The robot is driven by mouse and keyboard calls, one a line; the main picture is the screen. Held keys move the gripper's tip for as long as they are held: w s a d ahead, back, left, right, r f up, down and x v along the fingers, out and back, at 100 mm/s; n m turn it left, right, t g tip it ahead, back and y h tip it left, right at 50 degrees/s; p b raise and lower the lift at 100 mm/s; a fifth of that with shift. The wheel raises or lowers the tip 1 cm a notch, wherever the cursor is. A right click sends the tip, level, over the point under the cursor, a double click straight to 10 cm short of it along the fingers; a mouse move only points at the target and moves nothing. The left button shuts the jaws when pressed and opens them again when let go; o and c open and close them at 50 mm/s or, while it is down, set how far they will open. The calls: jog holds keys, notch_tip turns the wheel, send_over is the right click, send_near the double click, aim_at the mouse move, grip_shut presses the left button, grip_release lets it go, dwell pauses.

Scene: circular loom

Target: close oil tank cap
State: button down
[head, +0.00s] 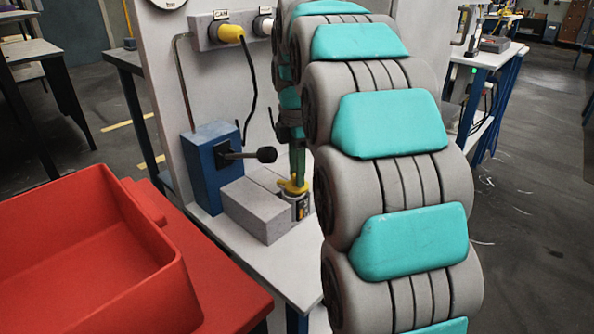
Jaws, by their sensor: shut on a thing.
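The yellow cap (291,188) sits at the top of a small grey cylinder with yellow marks, which looks like the oil tank (300,207). My gripper (296,174) points straight down from above and is shut on the yellow cap. The cap appears to be on or just over the tank's top; I cannot tell whether it is fully seated. My arm fills the middle right of the view and hides what lies behind and right of the tank.
A grey block (258,208) stands just left of the tank. A blue box (208,160) with a black-knobbed lever (265,155) is beside it. A grey panel with a yellow plug (230,33) rises behind. A red bin (95,245) fills the lower left.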

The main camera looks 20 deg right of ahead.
aim_at(293, 189)
dwell(0.5)
jog(key=shift+s+a+m, duration=0.2)
jog(key=shift+a+m, duration=0.15)
jog(key=shift+m, duration=0.75)
jog(key=shift+s+a+m, duration=0.2)
jog(key=shift+a+m, duration=0.1)
jog(key=shift+m, duration=0.8)
jog(key=c, duration=0.6)
grip_release()
notch_tip(293, 189, up, 8)
jog(key=shift+b, duration=0.45)
jog(key=shift+f, duration=0.1)
